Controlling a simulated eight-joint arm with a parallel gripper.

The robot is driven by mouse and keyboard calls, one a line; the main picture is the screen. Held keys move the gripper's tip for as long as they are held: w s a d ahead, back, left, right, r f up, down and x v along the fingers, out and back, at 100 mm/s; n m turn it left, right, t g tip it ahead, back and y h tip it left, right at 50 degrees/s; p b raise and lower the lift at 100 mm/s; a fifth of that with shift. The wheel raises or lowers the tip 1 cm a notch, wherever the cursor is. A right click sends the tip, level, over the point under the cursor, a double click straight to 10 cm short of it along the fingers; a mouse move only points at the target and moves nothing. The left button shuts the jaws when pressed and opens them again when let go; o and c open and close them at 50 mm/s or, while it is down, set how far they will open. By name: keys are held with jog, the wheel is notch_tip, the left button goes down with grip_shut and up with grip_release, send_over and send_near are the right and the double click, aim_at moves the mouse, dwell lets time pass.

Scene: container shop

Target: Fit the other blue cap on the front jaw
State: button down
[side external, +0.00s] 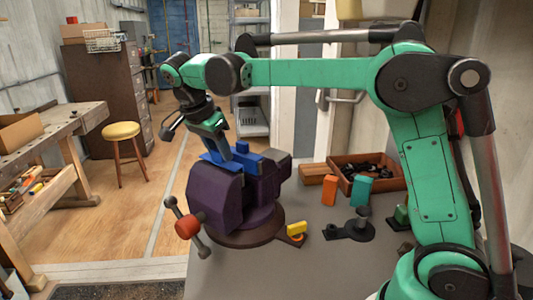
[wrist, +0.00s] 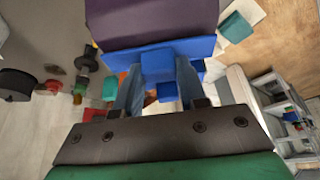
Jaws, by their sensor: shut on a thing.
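The purple vise (side external: 215,200) stands on the grey bench; its front jaw also shows at the top of the wrist view (wrist: 150,22). My gripper (side external: 221,150) points down over the front jaw. Its fingers are shut on the raised block of a blue cap (wrist: 160,60). This cap's long plate (side external: 215,164) lies along the top edge of the front jaw; I cannot tell whether it is fully seated. The second blue cap (side external: 246,155) sits behind it at the rear jaw, and part of it shows between my fingers in the wrist view (wrist: 167,92).
A wooden tray (side external: 340,183) of dark parts stands behind on the bench. Near it are an orange block (side external: 330,190), a teal block (side external: 360,192), a yellow piece (side external: 297,228) and a black fixture (side external: 352,231). The vise handle (side external: 187,227) sticks out in front.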

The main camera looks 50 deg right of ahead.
jog(key=shift+f, duration=0.1)
dwell(0.6)
jog(key=shift+c, duration=2.1)
grip_release()
jog(key=shift+r, duration=3)
